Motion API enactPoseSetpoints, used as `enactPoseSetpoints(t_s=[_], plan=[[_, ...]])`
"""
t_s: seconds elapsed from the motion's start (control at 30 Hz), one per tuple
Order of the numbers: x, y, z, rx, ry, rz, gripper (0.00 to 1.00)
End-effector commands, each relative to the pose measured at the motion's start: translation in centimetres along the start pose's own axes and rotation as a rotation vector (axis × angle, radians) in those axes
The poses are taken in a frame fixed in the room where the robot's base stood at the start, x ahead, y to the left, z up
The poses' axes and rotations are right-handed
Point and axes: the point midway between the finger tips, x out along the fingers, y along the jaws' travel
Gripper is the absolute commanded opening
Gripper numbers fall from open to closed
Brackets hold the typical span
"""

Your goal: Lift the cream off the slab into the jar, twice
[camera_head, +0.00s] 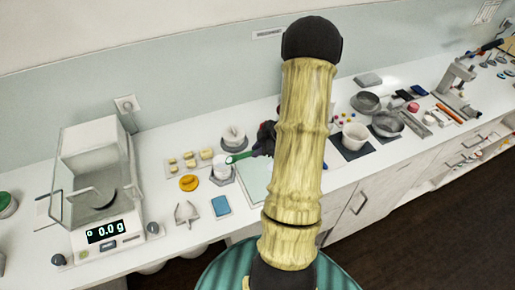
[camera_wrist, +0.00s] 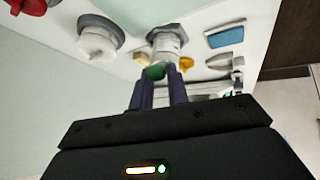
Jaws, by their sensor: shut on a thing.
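My gripper (camera_head: 266,139) is shut on a green-ended tool, likely a spatula (camera_head: 240,156), and holds it above the counter. In the wrist view, the tool's green part (camera_wrist: 155,72) shows between my fingertips (camera_wrist: 160,88). The tool points left, with its end close to or over the small white jar (camera_head: 221,170); I cannot tell if it touches. The jar also shows just beyond the fingers in the wrist view (camera_wrist: 168,44). The pale green slab (camera_head: 254,182) lies right of the jar, partly hidden by my arm. I cannot make out any cream on the slab or tool.
A balance (camera_head: 100,190) reading 0.0 g stands at left. A yellow lid-like piece (camera_head: 189,183), a blue pad (camera_head: 221,205) and a grey scoop-like piece (camera_head: 187,213) lie near the jar. A round white-and-grey item (camera_head: 233,137) stands behind it. A white bowl (camera_head: 355,137) is at right.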

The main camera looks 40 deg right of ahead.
Motion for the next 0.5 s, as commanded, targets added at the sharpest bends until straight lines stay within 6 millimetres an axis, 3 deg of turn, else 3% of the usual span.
enactPoseSetpoints(t_s=[0.5], plan=[[-0.63, 0.10, -0.35, 0.001, -0.003, -0.002, 0.00]])
